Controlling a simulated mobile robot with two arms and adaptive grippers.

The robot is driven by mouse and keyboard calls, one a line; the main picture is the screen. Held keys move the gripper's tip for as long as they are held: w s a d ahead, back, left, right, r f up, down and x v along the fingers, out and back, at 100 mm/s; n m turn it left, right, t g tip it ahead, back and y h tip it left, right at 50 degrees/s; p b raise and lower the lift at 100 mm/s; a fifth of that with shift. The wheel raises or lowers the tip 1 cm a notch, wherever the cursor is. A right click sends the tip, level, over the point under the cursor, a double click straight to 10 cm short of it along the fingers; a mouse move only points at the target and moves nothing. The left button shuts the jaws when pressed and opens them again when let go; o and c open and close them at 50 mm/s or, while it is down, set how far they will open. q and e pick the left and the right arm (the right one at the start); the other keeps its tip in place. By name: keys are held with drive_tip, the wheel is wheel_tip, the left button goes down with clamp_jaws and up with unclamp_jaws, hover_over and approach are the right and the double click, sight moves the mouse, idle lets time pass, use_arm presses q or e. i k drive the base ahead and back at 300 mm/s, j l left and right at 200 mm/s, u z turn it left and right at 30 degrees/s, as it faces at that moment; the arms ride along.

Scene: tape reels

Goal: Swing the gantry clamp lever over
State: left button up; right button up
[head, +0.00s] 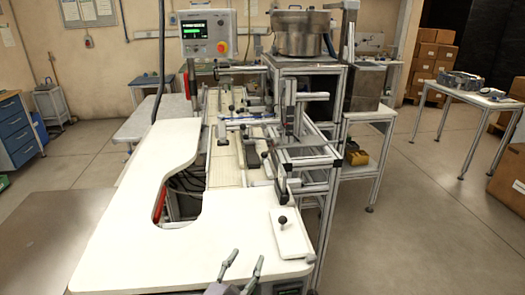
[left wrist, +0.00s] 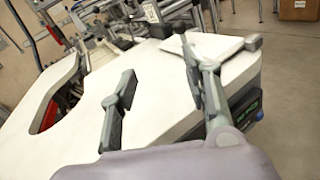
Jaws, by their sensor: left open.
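The aluminium gantry frame (head: 290,110) stands over the conveyor in the middle of the head view. Several small dark-knobbed levers show around it, and I cannot tell which one is the clamp lever. A lever with a black ball knob (head: 283,220) stands on a small white plate (head: 292,238) at the table's right edge. My left gripper (head: 243,258) is at the bottom of the head view, short of that plate. In the left wrist view the left gripper (left wrist: 158,58) has its fingers wide apart with nothing between them. My right gripper is not in view.
The white worktop (head: 130,240) has a curved cutout and is mostly bare. A screen with a red stop button (head: 208,36) stands behind. A steel bowl (head: 301,32) sits on the frame. A side table (head: 470,95) and cardboard boxes (head: 432,50) are at right.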

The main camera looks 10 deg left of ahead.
sight(264, 155)
drive_tip(key=i+j, duration=0.25)
drive_tip(key=i, duration=0.3)
drive_tip(key=i+j, duration=0.25)
drive_tip(key=i, duration=0.25)
